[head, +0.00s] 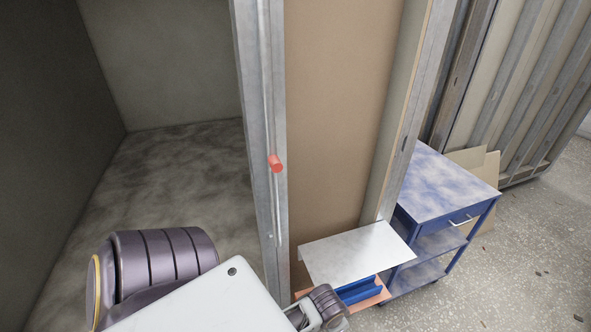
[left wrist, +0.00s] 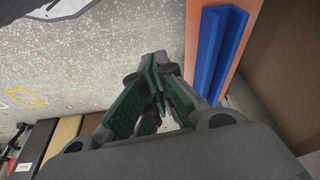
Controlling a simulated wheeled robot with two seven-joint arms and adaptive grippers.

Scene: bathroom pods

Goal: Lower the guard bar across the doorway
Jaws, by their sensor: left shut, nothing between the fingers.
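The guard bar (head: 268,100) looks like a thin rod standing upright along the metal door post (head: 250,60) in the head view. A red-orange knob (head: 275,163) sticks out from it about midway up. The doorway lies to the left of the post, with nothing seen across it. My left arm reaches in low at the bottom of the head view, well below the knob; its fingers are hidden there. In the left wrist view my left gripper (left wrist: 155,68) is shut and empty, its green-padded fingers together above the speckled floor. My right gripper is not seen.
A white panel (head: 355,252) sits above an orange board (head: 372,298) with a blue channel (head: 360,291), close to my left wrist. The orange board (left wrist: 234,45) and blue channel (left wrist: 212,60) show beside the fingers. A blue cart (head: 440,190) stands right. Floor (head: 500,275) is clear at lower right.

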